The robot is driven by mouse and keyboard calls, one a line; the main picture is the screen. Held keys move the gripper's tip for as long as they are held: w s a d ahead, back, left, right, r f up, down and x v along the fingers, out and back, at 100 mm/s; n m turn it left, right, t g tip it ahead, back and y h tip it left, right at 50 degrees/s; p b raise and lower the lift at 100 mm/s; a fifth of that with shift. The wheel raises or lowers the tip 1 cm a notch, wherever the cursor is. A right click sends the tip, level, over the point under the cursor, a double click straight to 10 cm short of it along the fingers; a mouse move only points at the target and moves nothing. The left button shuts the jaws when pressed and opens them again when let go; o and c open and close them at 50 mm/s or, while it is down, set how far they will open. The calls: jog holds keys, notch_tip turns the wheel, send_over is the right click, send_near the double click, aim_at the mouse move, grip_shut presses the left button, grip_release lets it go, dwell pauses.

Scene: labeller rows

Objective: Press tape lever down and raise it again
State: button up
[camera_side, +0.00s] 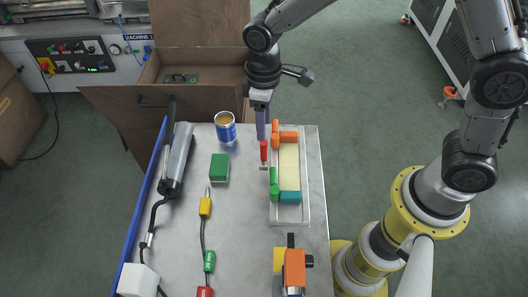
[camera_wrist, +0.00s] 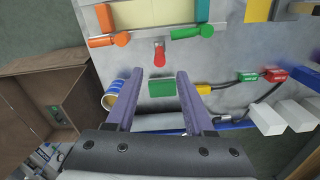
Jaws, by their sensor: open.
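No lever is marked as the tape lever in either view. A red-handled lever (camera_side: 264,151) on a small metal base stands left of the tray; it also shows in the wrist view (camera_wrist: 159,53). An orange lever (camera_side: 276,132) and a green lever (camera_side: 273,185) sit along the tray's left edge. My gripper (camera_side: 262,134) points down close to the red lever in the side view. In the wrist view, my gripper (camera_wrist: 156,74) has its fingers wide apart with nothing held, and the red lever lies beyond the fingertips.
A pale tray (camera_side: 305,212) holds a cream block (camera_side: 289,167). A green block (camera_side: 219,168), a blue can (camera_side: 225,127) and cabled connectors (camera_side: 205,207) lie left. An orange device (camera_side: 293,268) stands in front. An open cardboard box (camera_side: 200,65) is behind.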

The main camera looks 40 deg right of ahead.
aim_at(264, 153)
notch_tip(264, 153, down, 12)
jog(key=shift+r, duration=0.1)
jog(key=shift+c, duration=0.2)
grip_shut()
dwell(1.5)
